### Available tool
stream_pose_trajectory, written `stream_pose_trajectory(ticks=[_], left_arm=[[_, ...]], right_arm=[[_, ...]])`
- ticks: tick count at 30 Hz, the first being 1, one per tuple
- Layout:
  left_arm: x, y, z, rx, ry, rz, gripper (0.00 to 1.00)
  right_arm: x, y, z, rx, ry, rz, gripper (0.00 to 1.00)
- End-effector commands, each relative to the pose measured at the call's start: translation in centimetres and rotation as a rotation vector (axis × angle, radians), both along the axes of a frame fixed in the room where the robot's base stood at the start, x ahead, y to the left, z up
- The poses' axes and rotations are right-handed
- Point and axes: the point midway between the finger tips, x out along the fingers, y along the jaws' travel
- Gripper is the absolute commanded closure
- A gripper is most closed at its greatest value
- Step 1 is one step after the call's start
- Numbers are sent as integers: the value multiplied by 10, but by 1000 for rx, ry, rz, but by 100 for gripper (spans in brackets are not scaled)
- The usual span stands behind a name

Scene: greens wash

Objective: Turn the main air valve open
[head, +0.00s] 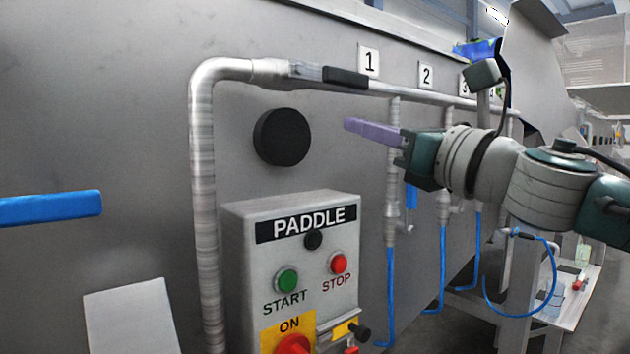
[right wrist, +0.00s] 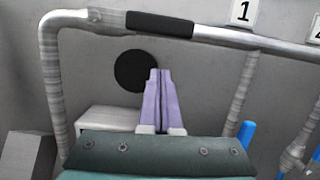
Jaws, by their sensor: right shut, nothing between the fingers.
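A metal air pipe (head: 203,190) rises along the grey wall and bends right along the top. A valve lever with a black grip (head: 346,77) lies along its horizontal run, left of the label 1; the grip also shows in the right wrist view (right wrist: 160,23). My right gripper (head: 349,125), with purple fingers, is shut and empty. It comes in from the right and appears below the grip, not touching it. In the right wrist view its fingertips (right wrist: 159,72) overlap the edge of a black round disc on the wall. My left gripper is out of view.
The black round disc (head: 282,136) is on the wall above the PADDLE control box (head: 240,235), which has green and red buttons. Blue hoses (head: 391,290) hang from the numbered outlets. A blue bar (head: 50,207) juts in at left.

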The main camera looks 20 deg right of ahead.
Motion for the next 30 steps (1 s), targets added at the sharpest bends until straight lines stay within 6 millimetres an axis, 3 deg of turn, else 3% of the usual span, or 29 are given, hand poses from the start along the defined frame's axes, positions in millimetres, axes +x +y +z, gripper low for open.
stream_pose_trajectory(ticks=[1, 12, 24, 27, 29, 30], left_arm=[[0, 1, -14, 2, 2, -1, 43], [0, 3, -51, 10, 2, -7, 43], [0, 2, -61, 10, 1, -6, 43], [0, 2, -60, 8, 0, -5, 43], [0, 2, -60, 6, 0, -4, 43], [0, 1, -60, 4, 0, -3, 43]], right_arm=[[-6, -5, -12, -4, 0, -2, 100], [-74, -27, -28, -3, 3, 0, 100], [-92, -33, -27, 10, 3, 0, 100], [-92, -37, -37, 148, 51, -21, 100], [-93, -43, -54, 347, 120, -53, 100], [-95, -50, -71, 529, 184, -89, 100]])
